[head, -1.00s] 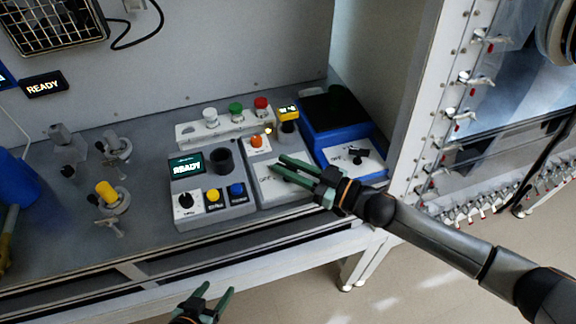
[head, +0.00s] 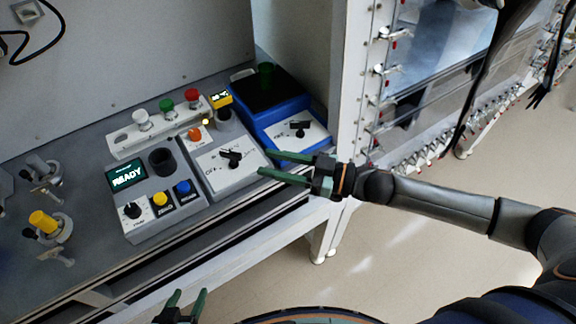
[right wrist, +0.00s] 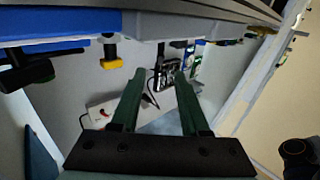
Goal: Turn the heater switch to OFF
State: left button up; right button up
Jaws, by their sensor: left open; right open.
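A grey box (head: 229,178) in the middle of the bench carries a black rotary switch (head: 232,158) with an OFF mark at its left. A blue unit (head: 288,127) to its right has a similar black switch (head: 299,130) on a white panel. I cannot read which one is labelled heater. My right gripper (head: 268,163) is open and empty, its fingertips by the grey box's right edge, near the blue unit's front; it also shows open in the right wrist view (right wrist: 158,80). My left gripper (head: 187,295) is open and empty at the bottom edge, in front of the bench.
Left of the grey box, a READY panel (head: 127,175) has a black knob, a yellow button (head: 160,199) and a blue button (head: 183,187). White, green and red caps (head: 192,95) stand on a rail behind. Valve fittings (head: 45,222) stand left. The bench's front rail (head: 180,245) runs below.

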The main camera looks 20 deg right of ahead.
jog(key=shift+v, duration=1.5)
